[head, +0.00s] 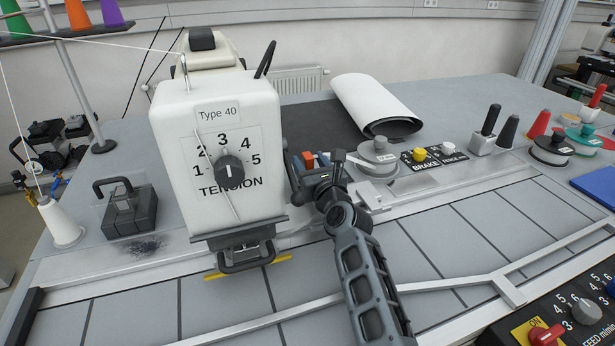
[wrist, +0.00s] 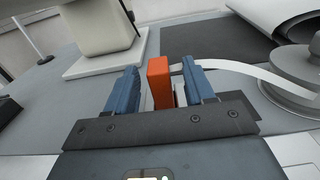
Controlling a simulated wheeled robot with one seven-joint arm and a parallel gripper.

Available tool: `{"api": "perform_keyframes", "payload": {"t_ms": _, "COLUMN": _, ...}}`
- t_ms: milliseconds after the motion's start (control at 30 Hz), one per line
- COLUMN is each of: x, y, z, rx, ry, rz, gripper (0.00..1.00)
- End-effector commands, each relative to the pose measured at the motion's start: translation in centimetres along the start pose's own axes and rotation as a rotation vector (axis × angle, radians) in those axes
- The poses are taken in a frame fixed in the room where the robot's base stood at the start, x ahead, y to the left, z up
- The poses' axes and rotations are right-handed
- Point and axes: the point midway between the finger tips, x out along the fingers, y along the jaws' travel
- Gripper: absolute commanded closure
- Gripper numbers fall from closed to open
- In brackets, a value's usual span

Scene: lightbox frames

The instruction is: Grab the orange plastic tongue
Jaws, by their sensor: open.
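The orange plastic tongue (wrist: 159,84) stands upright between the two blue fingers of my gripper (wrist: 159,72) in the wrist view. The fingers are open, one on each side, with a visible gap to the tongue on the left and a narrower one on the right. In the head view the orange tongue (head: 309,161) shows as a small block at my gripper (head: 311,166), just right of the white tension machine. The tongue's lower end is hidden behind the gripper's dark front bar in the wrist view.
The white tension machine (head: 215,120) stands close on the left. A grey spool (head: 379,158) with a pale band is close on the right. A rolled white-and-dark sheet (head: 375,105) lies behind on a dark mat. The grey panelled table front (head: 440,240) is mostly clear.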

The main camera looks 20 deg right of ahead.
Motion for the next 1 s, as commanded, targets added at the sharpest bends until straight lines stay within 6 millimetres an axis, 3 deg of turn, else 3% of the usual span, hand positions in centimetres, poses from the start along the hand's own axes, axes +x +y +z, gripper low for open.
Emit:
{"api": "perform_keyframes", "payload": {"t_ms": 100, "x": 1.7, "y": -0.1, "z": 0.3, "rx": 0.002, "ry": -0.001, "rz": -0.003, "gripper": 0.47}}
{"api": "perform_keyframes", "payload": {"t_ms": 300, "x": 3.2, "y": 0.0, "z": 0.2, "rx": 0.002, "ry": 0.0, "rz": -0.001, "gripper": 0.47}}
{"api": "perform_keyframes", "payload": {"t_ms": 633, "x": 3.4, "y": 0.0, "z": 0.2, "rx": 0.0, "ry": 0.0, "rz": 0.0, "gripper": 0.48}}
{"api": "perform_keyframes", "payload": {"t_ms": 1000, "x": 3.4, "y": 0.0, "z": 0.2, "rx": 0.001, "ry": 0.0, "rz": 0.0, "gripper": 0.83}}
